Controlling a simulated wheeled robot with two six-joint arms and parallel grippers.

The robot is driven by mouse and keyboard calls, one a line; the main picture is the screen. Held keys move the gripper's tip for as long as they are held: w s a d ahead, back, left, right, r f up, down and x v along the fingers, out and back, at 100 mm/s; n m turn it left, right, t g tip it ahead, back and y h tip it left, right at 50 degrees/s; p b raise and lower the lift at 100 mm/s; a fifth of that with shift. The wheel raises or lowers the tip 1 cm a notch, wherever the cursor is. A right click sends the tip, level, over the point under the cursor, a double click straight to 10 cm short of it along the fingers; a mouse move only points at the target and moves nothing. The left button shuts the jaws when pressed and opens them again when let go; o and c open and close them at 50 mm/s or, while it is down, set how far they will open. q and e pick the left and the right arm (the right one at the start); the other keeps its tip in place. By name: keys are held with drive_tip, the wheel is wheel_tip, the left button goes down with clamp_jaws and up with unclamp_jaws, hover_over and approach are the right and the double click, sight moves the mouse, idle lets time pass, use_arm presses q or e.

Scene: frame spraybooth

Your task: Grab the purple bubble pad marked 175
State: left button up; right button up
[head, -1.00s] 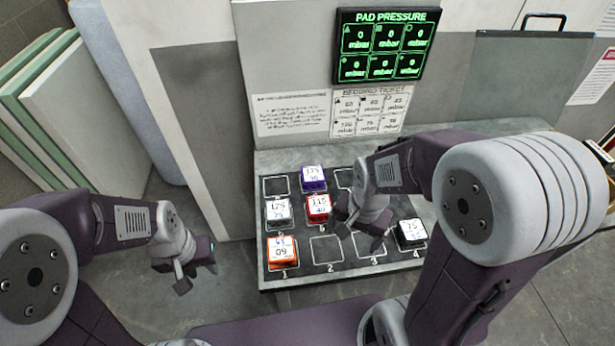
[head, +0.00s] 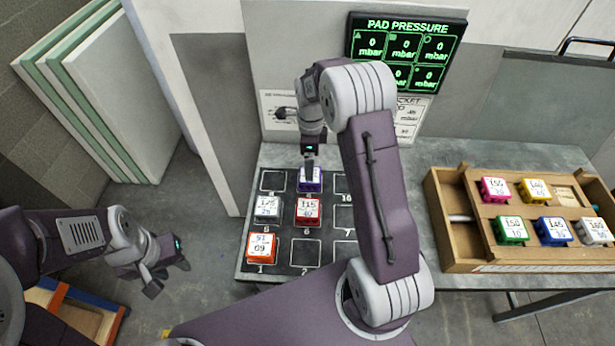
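The purple bubble pad (head: 311,187) sits in the back row of the dark numbered board (head: 283,285). Its white label is partly covered by my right gripper (head: 309,172), so the number cannot be read now. My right gripper points down right over the pad, with a finger at its top. It is seen edge-on, and I cannot tell whether the fingers are closed on the pad. My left gripper (head: 167,276) is open and empty, left of the board, away from the pads.
A white pad (head: 266,208), a red pad (head: 307,211) and an orange pad (head: 261,248) stand on the board nearby. A wooden crate (head: 440,225) with several coloured pads is on the right. My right arm hides the board's right part. The pressure screen (head: 407,27) is behind.

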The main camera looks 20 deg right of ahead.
drive_tip(key=shift+d+f, duration=0.3)
drive_tip(key=shift+f, duration=0.6)
drive_tip(key=f, duration=0.2)
drive_tip(key=f+p, duration=0.1)
drive_tip(key=f, duration=0.1)
drive_tip(key=shift+s+a+f, duration=0.1)
drive_tip(key=shift+a, duration=0.25)
drive_tip(key=shift+d+f, duration=0.1)
drive_tip(key=shift+f, duration=0.4)
drive_tip(key=c, duration=1.5)
drive_tip(key=shift+o, duration=0.2)
drive_tip(key=shift+r, duration=0.55)
wheel_tip(320, 180, up, 3)
drive_tip(key=shift+f+b, duration=0.1)
drive_tip(key=shift+b, duration=0.25)
drive_tip(key=s+d+r+b, duration=0.1)
drive_tip(key=s+d+r, duration=0.3)
drive_tip(key=s+r, duration=0.3)
drive_tip(key=s, duration=0.3)
drive_tip(key=shift+s+r+b, duration=0.15)
drive_tip(key=shift+s+b, duration=0.2)
drive_tip(key=shift+s, duration=0.05)
